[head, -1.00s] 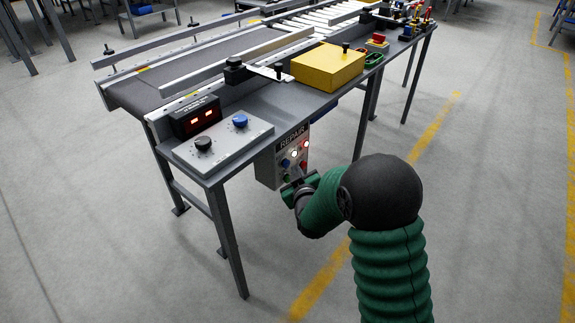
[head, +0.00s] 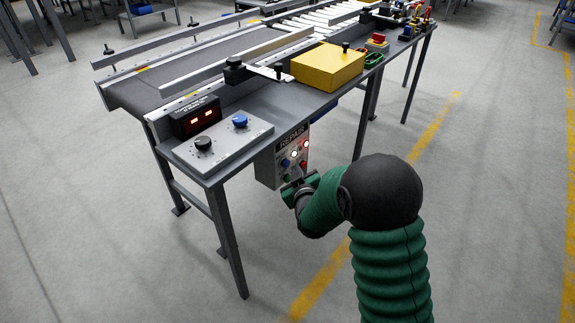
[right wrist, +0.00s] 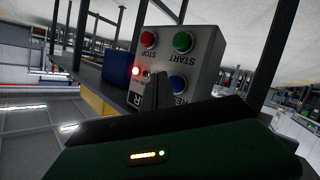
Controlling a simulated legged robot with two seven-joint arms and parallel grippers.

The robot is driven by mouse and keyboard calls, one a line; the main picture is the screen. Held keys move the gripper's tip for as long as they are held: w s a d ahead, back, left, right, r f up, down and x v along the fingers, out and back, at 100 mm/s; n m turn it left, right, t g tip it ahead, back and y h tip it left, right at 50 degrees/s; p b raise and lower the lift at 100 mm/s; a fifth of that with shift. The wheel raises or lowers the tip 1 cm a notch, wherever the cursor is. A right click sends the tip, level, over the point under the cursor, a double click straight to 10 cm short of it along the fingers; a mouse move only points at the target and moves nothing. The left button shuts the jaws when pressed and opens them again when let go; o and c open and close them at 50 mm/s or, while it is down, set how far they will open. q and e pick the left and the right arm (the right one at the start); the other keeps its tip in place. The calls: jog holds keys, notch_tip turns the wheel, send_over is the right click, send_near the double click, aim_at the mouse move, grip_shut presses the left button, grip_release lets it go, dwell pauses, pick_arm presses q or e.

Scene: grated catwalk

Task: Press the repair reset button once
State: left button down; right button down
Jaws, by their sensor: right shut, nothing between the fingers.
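The grey repair control box (head: 268,170) hangs under the near edge of the conveyor table, with a REPAIR label on top. Its blue button (head: 285,163) sits at the left of its face and also shows in the right wrist view (right wrist: 178,83) with a partly hidden label. The right wrist view also shows a red STOP button (right wrist: 148,38), a green START button (right wrist: 183,42) and a lit red lamp (right wrist: 136,71). My right gripper (head: 294,182) is shut and empty, close to the panel. In the wrist view its tips (right wrist: 158,74) appear beside the blue button; contact cannot be told. My left gripper is out of view.
Above the box, the table carries a knob panel (head: 221,142), a red-digit display (head: 194,117) and a yellow box (head: 328,66). A table leg (head: 227,240) stands left of the box. The floor in front is clear, with yellow lines.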

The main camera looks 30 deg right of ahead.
dwell(0.7)
jog(key=shift+w+a, duration=0.15)
jog(key=shift+w, duration=0.2)
jog(key=shift+w+a+r+p, duration=0.1)
jog(key=shift+w+a+p, duration=0.2)
jog(key=shift+w, duration=0.45)
dwell(0.9)
jog(key=shift+s, duration=0.15)
jog(key=shift+s+d, duration=0.2)
jog(key=shift+s, duration=0.3)
jog(key=shift+s+d, duration=0.2)
jog(key=shift+s, duration=0.3)
jog(key=s, duration=0.1)
jog(key=s+d, duration=0.1)
jog(key=s, duration=0.1)
jog(key=s+d, duration=0.1)
jog(key=shift+s, duration=0.3)
